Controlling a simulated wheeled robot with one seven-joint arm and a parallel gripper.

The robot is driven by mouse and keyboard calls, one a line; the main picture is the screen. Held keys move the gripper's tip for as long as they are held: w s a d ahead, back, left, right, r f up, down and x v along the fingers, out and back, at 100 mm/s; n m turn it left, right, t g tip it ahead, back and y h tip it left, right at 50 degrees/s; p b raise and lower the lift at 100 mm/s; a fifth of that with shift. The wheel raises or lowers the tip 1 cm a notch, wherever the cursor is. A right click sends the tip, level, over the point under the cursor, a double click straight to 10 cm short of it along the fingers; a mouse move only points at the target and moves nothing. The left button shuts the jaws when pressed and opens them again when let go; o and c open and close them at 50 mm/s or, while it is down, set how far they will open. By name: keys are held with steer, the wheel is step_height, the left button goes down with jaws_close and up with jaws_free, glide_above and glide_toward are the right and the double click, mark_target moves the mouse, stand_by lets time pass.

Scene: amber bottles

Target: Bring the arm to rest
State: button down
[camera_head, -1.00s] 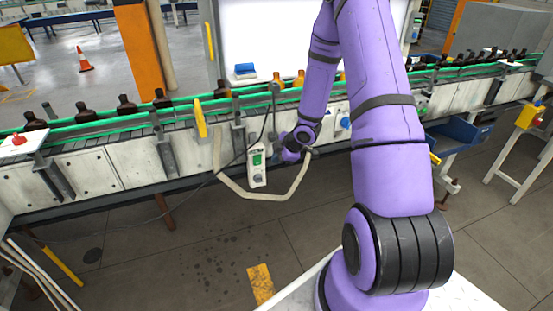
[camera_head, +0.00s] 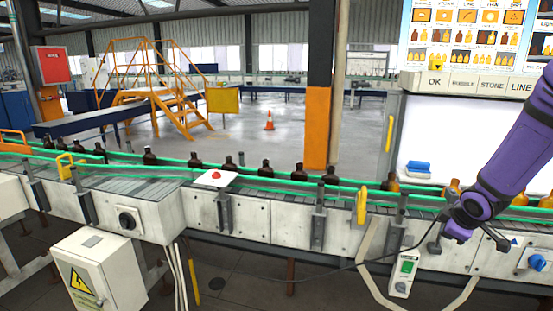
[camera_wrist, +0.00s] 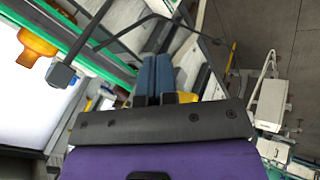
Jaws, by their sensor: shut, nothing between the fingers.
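My purple arm (camera_head: 520,150) comes in from the right edge of the head view. It slopes down to the left, and its wrist is in front of the conveyor's side. My gripper (camera_wrist: 155,62) shows in the wrist view as two blue-grey fingers side by side, shut with nothing between them. In the head view I cannot make out the fingers clearly. The conveyor (camera_head: 277,223) with green rails runs across the head view behind my wrist.
Dark bottles (camera_head: 267,169) and amber bottles (camera_head: 393,184) stand on the conveyor. An amber bottle (camera_wrist: 37,46) also shows in the wrist view. A green-button control box (camera_head: 405,268) hangs left of my wrist. A white electrical cabinet (camera_head: 97,270) stands at the lower left.

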steer(key=s+a+r+m+h, duration=0.1)
steer(key=s+a+r+m, duration=0.2)
steer(key=s+r, duration=0.35)
steer(key=s+a+r+m+h, duration=0.1)
steer(key=s+a+r+m, duration=0.2)
steer(key=r, duration=0.7)
steer(key=s+a+r+m+y, duration=0.1)
steer(key=s+a+r, duration=0.1)
steer(key=s, duration=0.4)
steer(key=s+a+r+m+y, duration=0.1)
steer(key=s+a+r, duration=0.1)
steer(key=s+a, duration=0.2)
steer(key=s+a+r+m+g+y, duration=0.1)
steer(key=s+a, duration=0.3)
steer(key=s, duration=0.5)
steer(key=shift+s+r+m, duration=0.3)
steer(key=shift+r+m, duration=0.2)
steer(key=shift+r, duration=0.4)
steer(key=shift+d, duration=0.1)
